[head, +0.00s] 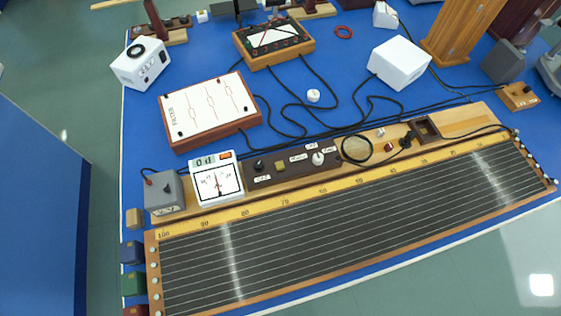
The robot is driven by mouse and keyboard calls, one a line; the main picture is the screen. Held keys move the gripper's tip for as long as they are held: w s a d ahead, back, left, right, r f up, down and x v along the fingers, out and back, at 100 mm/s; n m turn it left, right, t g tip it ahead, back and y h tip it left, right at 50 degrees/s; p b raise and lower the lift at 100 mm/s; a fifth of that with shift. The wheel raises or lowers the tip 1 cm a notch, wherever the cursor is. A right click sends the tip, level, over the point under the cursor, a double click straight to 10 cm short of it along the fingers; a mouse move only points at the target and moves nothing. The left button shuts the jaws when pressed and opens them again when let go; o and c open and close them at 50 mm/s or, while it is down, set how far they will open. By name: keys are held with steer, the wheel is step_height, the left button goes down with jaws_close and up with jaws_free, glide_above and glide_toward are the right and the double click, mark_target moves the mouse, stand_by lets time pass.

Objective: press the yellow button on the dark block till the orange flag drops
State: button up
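A long dark block (298,174) sits on the wooden strip behind the stringed board. A small yellowish square button (280,165) stands on its top, between a black knob (259,166) on the left and a pale knob (318,159) on the right. Small white labels lie beside them. Left of the block is a white meter (216,186) with a needle dial. My gripper is not in view.
The stringed board (330,232) fills the bench front. A grey box (164,193) stands left of the meter. Behind are a white-topped filter box (209,108), a white box (399,62) and black cables (290,128) across the blue bench top. Green floor shows at lower right.

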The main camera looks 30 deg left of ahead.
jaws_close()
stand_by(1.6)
